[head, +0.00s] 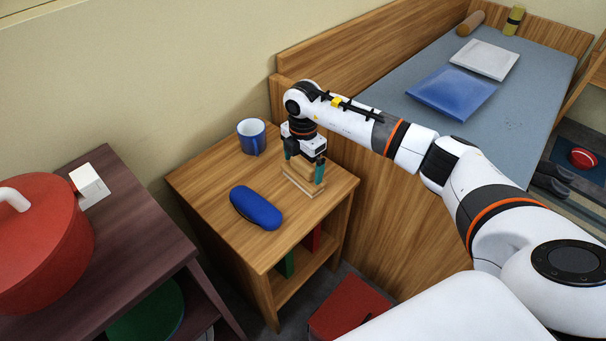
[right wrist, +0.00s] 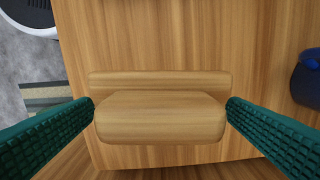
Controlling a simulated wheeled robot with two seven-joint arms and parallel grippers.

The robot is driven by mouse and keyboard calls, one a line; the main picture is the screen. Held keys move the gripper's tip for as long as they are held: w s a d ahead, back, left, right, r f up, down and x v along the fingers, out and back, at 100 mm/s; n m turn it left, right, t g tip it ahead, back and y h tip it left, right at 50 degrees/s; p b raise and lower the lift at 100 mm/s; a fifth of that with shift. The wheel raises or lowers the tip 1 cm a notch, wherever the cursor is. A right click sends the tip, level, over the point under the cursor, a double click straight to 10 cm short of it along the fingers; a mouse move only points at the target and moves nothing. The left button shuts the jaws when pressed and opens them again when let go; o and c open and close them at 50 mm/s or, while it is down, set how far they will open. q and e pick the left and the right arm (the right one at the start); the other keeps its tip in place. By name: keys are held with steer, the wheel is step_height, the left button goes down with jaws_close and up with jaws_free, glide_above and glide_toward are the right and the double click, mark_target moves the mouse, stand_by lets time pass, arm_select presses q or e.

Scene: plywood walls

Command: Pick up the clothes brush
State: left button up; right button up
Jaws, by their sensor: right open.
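The clothes brush is a light wooden block on a wider flat wooden base. It stands on the small wooden table (head: 215,179), and in the head view its lower part (head: 303,186) shows under my right gripper (head: 305,171). In the right wrist view the brush (right wrist: 160,118) fills the space between the two green ribbed fingers of the right gripper (right wrist: 160,106). The fingers are open, one at each end of the block, with at most a small gap. The underside of the brush is hidden. My left gripper is not in view.
A blue mug (head: 251,137) stands behind the brush and a blue oval case (head: 256,207) lies to its front left. A bed (head: 515,105) with wooden sides adjoins on the right. A dark side table (head: 130,235) holds a red pot (head: 45,245).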

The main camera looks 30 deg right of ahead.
mark_target(303, 162)
steer(key=c, duration=1.1)
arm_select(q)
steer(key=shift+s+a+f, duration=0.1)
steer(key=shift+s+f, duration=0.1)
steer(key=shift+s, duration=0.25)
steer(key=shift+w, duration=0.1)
arm_select(e)
steer(key=shift+r, duration=0.15)
steer(key=shift+r, duration=0.3)
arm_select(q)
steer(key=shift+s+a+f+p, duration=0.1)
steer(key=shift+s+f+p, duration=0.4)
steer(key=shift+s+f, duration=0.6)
arm_select(e)
step_height(303, 162, up, 9)
steer(key=shift+r, duration=0.15)
